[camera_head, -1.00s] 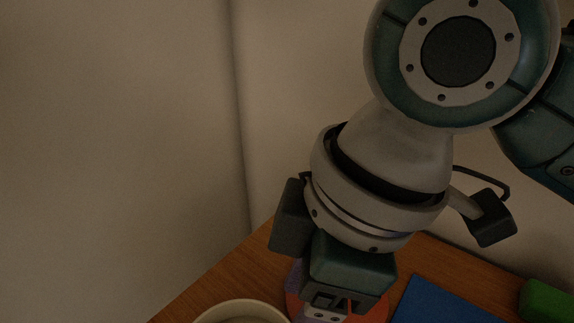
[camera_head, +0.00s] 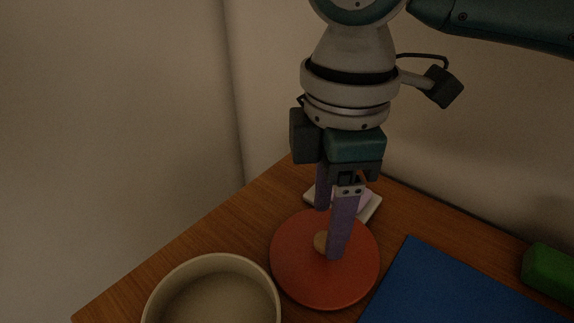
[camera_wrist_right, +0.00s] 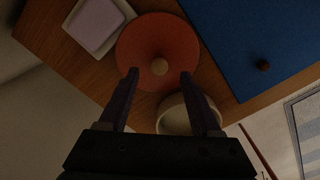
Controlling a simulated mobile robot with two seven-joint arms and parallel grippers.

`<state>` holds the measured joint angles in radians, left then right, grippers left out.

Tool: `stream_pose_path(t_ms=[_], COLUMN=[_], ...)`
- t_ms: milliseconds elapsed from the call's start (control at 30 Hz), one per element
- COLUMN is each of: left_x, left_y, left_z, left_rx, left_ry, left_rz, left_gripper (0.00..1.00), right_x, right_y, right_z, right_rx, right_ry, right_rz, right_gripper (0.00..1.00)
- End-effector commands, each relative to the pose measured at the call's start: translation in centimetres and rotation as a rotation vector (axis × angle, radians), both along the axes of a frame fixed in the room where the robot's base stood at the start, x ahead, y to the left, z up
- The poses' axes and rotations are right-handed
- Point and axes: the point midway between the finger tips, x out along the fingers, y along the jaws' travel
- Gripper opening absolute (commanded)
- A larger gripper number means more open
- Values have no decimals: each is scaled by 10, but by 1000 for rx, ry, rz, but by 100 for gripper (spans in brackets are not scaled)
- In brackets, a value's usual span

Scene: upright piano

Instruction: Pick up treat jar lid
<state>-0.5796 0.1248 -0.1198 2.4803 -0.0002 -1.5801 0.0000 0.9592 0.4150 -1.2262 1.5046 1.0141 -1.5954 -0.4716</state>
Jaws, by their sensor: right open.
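The lid (camera_head: 310,285) is a flat red-orange disc with a small wooden knob (camera_head: 321,241), lying on the wooden top. My right gripper (camera_head: 331,234) points down over the lid, its two purple-grey fingers apart and the knob close beside the nearer finger. In the right wrist view the lid (camera_wrist_right: 157,38) lies beyond the fingertips, and the knob (camera_wrist_right: 160,67) shows between them with space on both sides. Whether the tips reach down to knob height is hard to tell. My left gripper is not in view.
A cream round open container (camera_head: 211,260) stands left of the lid. A blue flat item (camera_head: 440,285) lies to the right, with a green block (camera_head: 550,272) beyond. A small pale square dish (camera_head: 368,207) is behind the lid. Walls rise behind the wooden top (camera_head: 235,220).

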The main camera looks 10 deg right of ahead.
Motion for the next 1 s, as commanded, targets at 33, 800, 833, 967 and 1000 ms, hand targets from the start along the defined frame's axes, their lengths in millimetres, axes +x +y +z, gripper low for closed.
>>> stream_pose_path(t_ms=[33,800,833,967,1000], left_x=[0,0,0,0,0], left_y=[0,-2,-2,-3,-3], left_z=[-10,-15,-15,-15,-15], left_rx=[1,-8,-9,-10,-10], left_ry=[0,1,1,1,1], left_rz=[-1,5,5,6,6], left_gripper=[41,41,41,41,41], right_x=[0,1,1,1,1], right_y=[-1,-1,-1,-1,-1], right_z=[-14,-32,-32,-32,-32], right_rx=[-1,0,0,0,0], right_ry=[1,-1,-1,-1,-1], right_rz=[0,1,1,1,1], right_gripper=[65,21,18,3,0])
